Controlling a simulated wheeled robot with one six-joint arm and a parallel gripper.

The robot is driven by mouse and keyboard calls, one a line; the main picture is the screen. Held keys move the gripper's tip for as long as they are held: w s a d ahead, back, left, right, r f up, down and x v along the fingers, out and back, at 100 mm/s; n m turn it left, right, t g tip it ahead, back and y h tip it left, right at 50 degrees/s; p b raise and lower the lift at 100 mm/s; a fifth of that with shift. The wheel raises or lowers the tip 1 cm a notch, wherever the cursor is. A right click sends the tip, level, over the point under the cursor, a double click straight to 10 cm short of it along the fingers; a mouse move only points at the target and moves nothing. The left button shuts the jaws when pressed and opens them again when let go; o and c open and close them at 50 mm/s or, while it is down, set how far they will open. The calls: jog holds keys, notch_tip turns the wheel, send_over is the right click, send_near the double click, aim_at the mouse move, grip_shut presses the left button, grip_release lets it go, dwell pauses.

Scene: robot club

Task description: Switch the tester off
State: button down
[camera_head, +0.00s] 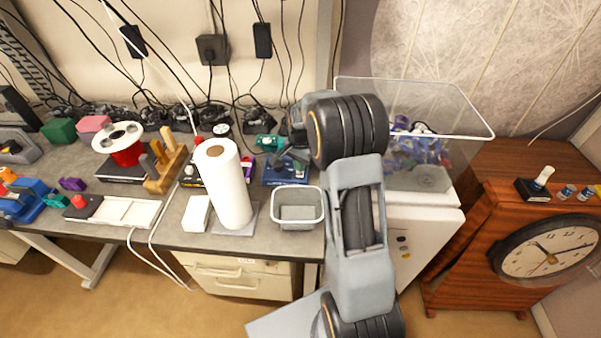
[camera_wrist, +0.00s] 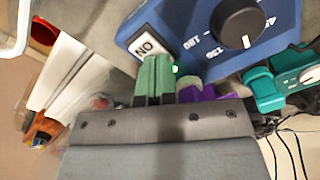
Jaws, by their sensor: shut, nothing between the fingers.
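The tester is a blue box with a black knob (camera_wrist: 237,22) on its face (camera_wrist: 190,35) in the wrist view. It also shows on the bench in the head view (camera_head: 284,177), partly covered by my arm. A white switch plate (camera_wrist: 148,45) with upside-down "ON" lettering sits near the tester's edge. A small green light (camera_wrist: 175,69) glows beside it. My gripper (camera_wrist: 153,62) is shut and empty, its greenish fingertips right at the lower edge of the switch plate. I cannot tell whether they touch it. In the head view, my arm hides most of the gripper.
A purple object (camera_wrist: 200,93) and a teal tool (camera_wrist: 275,88) lie close to the gripper. A grey bin (camera_head: 298,223) and a paper-towel roll (camera_head: 223,185) stand at the bench front. A clear-topped white cabinet (camera_head: 425,215) is to the right.

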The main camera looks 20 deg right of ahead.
jog(key=shift+r+p, duration=2.45)
jog(key=shift+r, duration=1)
